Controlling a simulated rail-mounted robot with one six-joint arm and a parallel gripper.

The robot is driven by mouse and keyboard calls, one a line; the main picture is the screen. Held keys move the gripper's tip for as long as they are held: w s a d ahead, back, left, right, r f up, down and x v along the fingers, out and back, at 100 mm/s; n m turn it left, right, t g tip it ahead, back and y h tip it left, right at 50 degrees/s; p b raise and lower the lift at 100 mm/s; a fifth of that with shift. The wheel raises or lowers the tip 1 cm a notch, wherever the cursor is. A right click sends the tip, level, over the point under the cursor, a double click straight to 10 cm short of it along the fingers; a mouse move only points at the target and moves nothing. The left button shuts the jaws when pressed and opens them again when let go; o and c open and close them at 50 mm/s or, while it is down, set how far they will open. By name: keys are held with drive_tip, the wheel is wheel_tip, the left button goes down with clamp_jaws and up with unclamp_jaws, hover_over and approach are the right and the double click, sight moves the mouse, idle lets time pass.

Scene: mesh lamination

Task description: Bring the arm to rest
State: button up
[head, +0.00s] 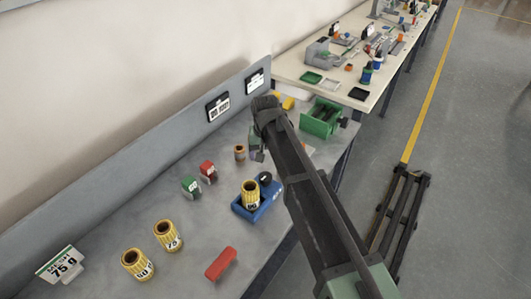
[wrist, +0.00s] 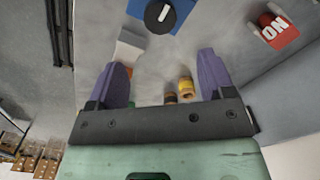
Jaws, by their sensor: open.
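My gripper (wrist: 162,68) is open in the wrist view, with its two purple fingers wide apart and nothing between them. In the head view my arm reaches from the lower right over the grey bench (head: 115,220), and my gripper (head: 256,155) hangs at its far end above the bench, largely hidden behind the arm.
Two yellow cylinders (head: 137,265) (head: 167,236), a red block (head: 221,263), red and green blocks (head: 208,171) (head: 191,187) and a "MESH 75" sign (head: 61,264) stand on the bench. A green bin (head: 321,118) is beyond the arm. A wall panel (head: 150,137) runs behind.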

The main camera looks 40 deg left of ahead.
drive_tip(key=shift+r, duration=0.15)
drive_tip(key=s+d+m, duration=0.1)
drive_tip(key=d+m, duration=0.2)
drive_tip(key=d, duration=2.5)
drive_tip(key=s+d+m, duration=0.2)
drive_tip(key=d+m, duration=0.2)
drive_tip(key=d, duration=2.3)
drive_tip(key=shift+d+m, duration=0.3)
drive_tip(key=shift+d, duration=0.05)
